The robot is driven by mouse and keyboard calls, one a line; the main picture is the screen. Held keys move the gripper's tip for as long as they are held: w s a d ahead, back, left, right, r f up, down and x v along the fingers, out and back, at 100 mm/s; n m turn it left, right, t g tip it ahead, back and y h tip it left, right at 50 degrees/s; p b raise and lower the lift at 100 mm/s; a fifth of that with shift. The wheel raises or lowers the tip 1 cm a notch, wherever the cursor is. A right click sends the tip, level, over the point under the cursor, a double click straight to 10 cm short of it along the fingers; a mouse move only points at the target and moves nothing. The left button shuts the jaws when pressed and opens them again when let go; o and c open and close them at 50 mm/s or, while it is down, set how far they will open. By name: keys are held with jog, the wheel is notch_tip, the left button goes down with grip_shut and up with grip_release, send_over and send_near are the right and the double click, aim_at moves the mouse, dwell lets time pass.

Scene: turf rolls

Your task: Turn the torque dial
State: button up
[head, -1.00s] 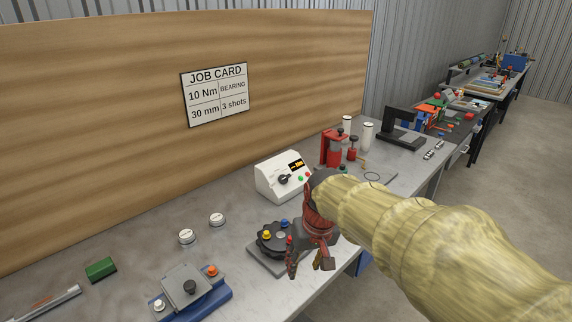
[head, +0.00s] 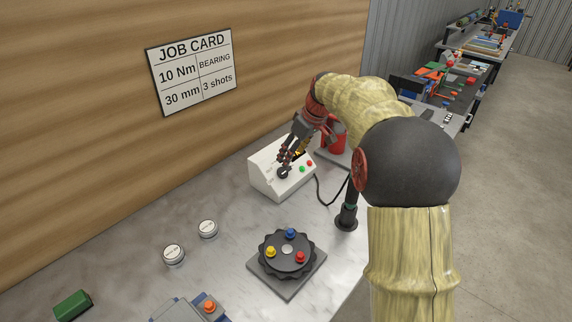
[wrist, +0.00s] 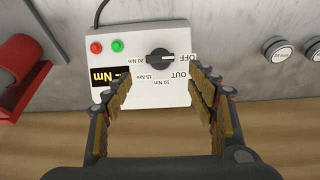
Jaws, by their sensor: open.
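The torque dial (wrist: 159,59) is a black knob on the white control box (wrist: 140,36). In the wrist view its white mark points right, towards the upside-down word OFF; OUT and several Nm labels lie around it. In the head view the dial (head: 283,174) is partly covered by my fingers. My gripper (head: 289,158) is open and empty over the box's face. In the wrist view the fingers (wrist: 161,76) stand on either side of the dial, apart from it. The display (wrist: 109,76) shows yellow "Nm", partly hidden by a finger.
Red (wrist: 97,48) and green (wrist: 117,45) buttons sit beside the dial. The job card (head: 192,72) reads 10 Nm, bearing, 30 mm, 3 shots. A black round fixture (head: 287,252) with coloured knobs stands in front. Two round white-topped gauges (head: 174,253) lie left. A red tool stands right of the box.

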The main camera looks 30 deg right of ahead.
aim_at(286, 170)
jog(key=shift+b+x, duration=1.2)
jog(key=shift+x, duration=2.8)
jog(key=shift+s, duration=0.1)
jog(key=shift+c, duration=1.1)
jog(key=c, duration=1)
jog(key=shift+o, duration=0.2)
